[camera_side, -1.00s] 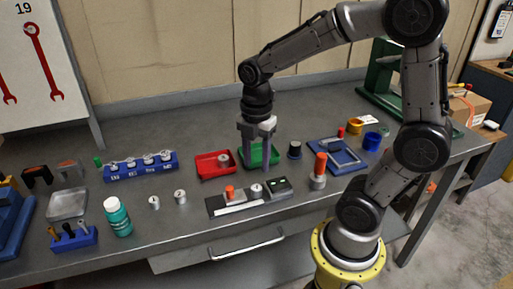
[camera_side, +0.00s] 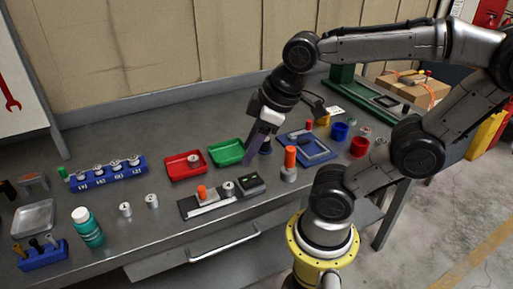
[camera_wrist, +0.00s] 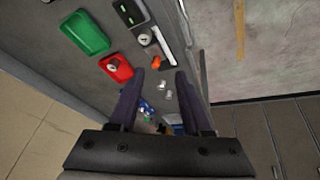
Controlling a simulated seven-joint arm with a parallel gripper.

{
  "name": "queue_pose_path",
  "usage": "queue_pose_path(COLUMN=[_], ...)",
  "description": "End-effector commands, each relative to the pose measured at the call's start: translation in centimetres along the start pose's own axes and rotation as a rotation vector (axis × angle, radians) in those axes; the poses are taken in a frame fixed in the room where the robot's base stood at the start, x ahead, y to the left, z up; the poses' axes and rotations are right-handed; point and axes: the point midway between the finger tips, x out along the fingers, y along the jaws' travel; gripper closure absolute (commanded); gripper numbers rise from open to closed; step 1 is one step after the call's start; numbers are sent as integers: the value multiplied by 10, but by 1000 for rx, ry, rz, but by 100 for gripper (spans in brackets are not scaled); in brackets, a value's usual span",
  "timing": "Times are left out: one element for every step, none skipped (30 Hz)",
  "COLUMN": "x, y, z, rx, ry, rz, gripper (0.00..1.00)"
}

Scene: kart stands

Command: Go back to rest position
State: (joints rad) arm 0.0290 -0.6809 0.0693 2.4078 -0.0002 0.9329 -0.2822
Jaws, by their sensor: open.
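My gripper (camera_side: 250,155) is tilted above the bench, just right of the green tray (camera_side: 212,151) in the side view. In the wrist view its two dark fingers (camera_wrist: 158,78) are apart with nothing between them. The green tray looks empty; it also shows in the wrist view (camera_wrist: 84,33). Left of it is the red tray (camera_side: 172,170) with a small metal cylinder (camera_side: 193,160) inside. The fingertips' exact height over the bench is hard to tell.
In front of the trays lies a dark fixture (camera_side: 190,209) with an orange-topped part. An orange-topped cylinder (camera_side: 290,158) stands upright nearby. A blue rack (camera_side: 90,180), a teal bottle (camera_side: 92,234) and loose metal cylinders (camera_side: 125,210) are left. A blue fixture (camera_side: 318,153) is right.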

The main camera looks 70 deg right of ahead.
Motion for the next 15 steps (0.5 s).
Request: queue_pose_path(x=[-2, -3, -4, -5, -5, -6, -6, -6, -6, -6, -6, -6, -6, -6, -6], y=[-3, -4, -6, -7, -7, -8, -8, -8, -9, -9, -9, -9, -9, -9, -9], z=[4, 6, 8, 9, 10, 11, 12, 12, 12, 12, 12, 12, 12, 12, 12], rx=[66, 106, 151, 179, 203, 227, 240, 249, 256, 259, 260, 260, 259, 259, 258], ry=[26, 39, 53, 61, 69, 76, 79, 80, 82, 82, 82, 81, 81, 81, 81], rz=[2, 2, 2, 1, 1, 0, -1, -1, -2, -2, -2, -2, -2, -2, -2], gripper=[52, 52, 52, 52, 52, 52, 52, 52, 52, 52, 52, 52, 52, 52, 52])
